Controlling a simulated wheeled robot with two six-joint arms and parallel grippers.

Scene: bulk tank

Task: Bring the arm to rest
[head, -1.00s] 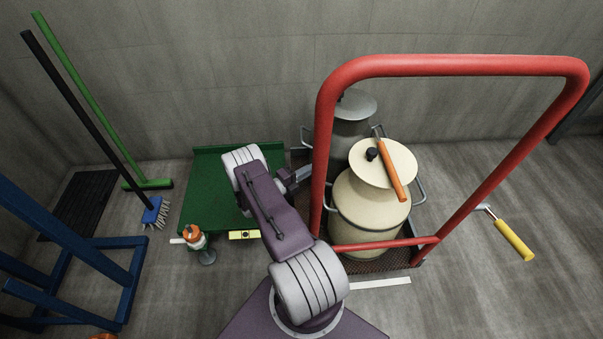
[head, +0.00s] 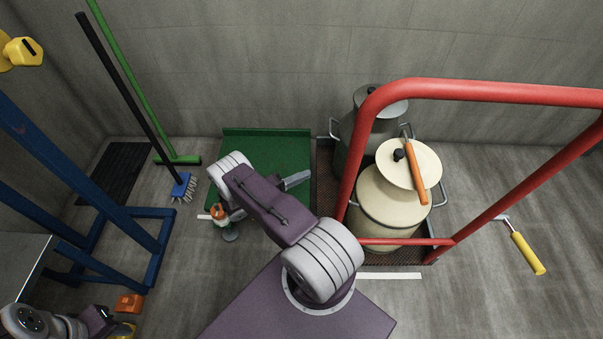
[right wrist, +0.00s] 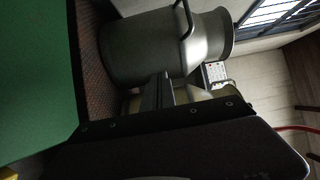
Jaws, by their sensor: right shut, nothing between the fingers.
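My right arm reaches up from the bottom middle of the head view and folds over the green table. My right gripper (head: 297,181) is shut and empty at the table's right edge, left of the red frame. In the right wrist view its dark fingers (right wrist: 158,92) are together in front of a metal can (right wrist: 165,48). Part of my left arm shows at the bottom left of the head view; its dark end (head: 98,320) is too small and cut off to read.
The red tubular frame (head: 480,92) stands around a cream can (head: 385,205) and a grey can (head: 365,130). An orange-handled tool (head: 414,170) lies on the cream lid. A blue stand (head: 150,240) is left.

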